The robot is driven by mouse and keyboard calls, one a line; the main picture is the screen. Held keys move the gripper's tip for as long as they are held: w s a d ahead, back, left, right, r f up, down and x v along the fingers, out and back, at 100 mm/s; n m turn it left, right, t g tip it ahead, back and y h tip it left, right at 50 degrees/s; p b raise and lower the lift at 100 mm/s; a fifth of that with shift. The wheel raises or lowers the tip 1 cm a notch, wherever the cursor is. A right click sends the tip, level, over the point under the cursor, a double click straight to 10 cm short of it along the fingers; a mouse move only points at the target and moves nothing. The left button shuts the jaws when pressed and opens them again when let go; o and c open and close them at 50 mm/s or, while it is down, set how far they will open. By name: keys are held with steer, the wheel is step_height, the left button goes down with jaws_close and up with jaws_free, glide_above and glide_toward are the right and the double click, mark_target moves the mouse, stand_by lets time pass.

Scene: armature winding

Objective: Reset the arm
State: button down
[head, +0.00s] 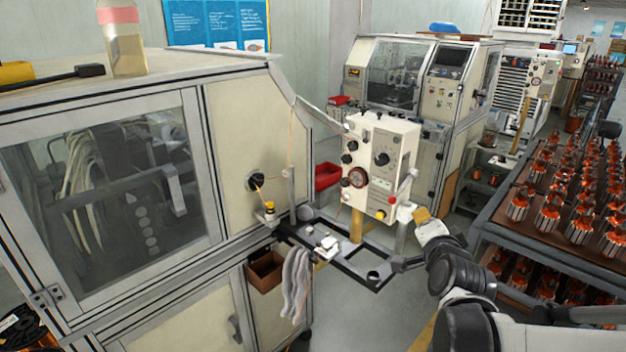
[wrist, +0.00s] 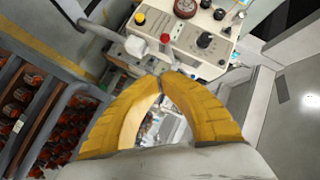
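My gripper (wrist: 161,76) has two curved yellow fingers in the wrist view. Their tips meet, with nothing visible between them. In the head view the yellow end of my gripper (head: 421,215) shows small, just right of the cream control box (head: 380,165). My dark and white arm reaches in from the lower right corner. The control box, with its dials and buttons, also shows in the wrist view (wrist: 190,32), beyond the fingertips. I cannot tell the exact gap between gripper and box.
A large cream machine (head: 255,130) with a window fills the left. A dark metal frame (head: 345,262) with a grey cloth (head: 296,280) juts from it below the box. Racks of copper-wound armatures (head: 560,190) stand at the right. Floor shows between machine and racks.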

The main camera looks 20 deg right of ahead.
stand_by(0.3)
steer(key=w+a+f+n+y+b, duration=0.25)
steer(key=a+f+n+b, duration=0.35)
steer(key=a, duration=0.3)
steer(key=s+a+f+n+g+y+b, duration=0.2)
steer(key=s+a+f+n+b, duration=0.3)
steer(key=a+f, duration=0.4)
steer(key=s+a+f+n+g+y+b, duration=0.3)
steer(key=s+a+f+n+g+b, duration=0.1)
steer(key=s+a+f+n+b, duration=0.2)
steer(key=s+a+f+b, duration=0.1)
steer(key=a+f, duration=0.1)
steer(key=a, duration=0.1)
steer(key=shift+a+f, duration=0.2)
steer(key=shift+f, duration=0.2)
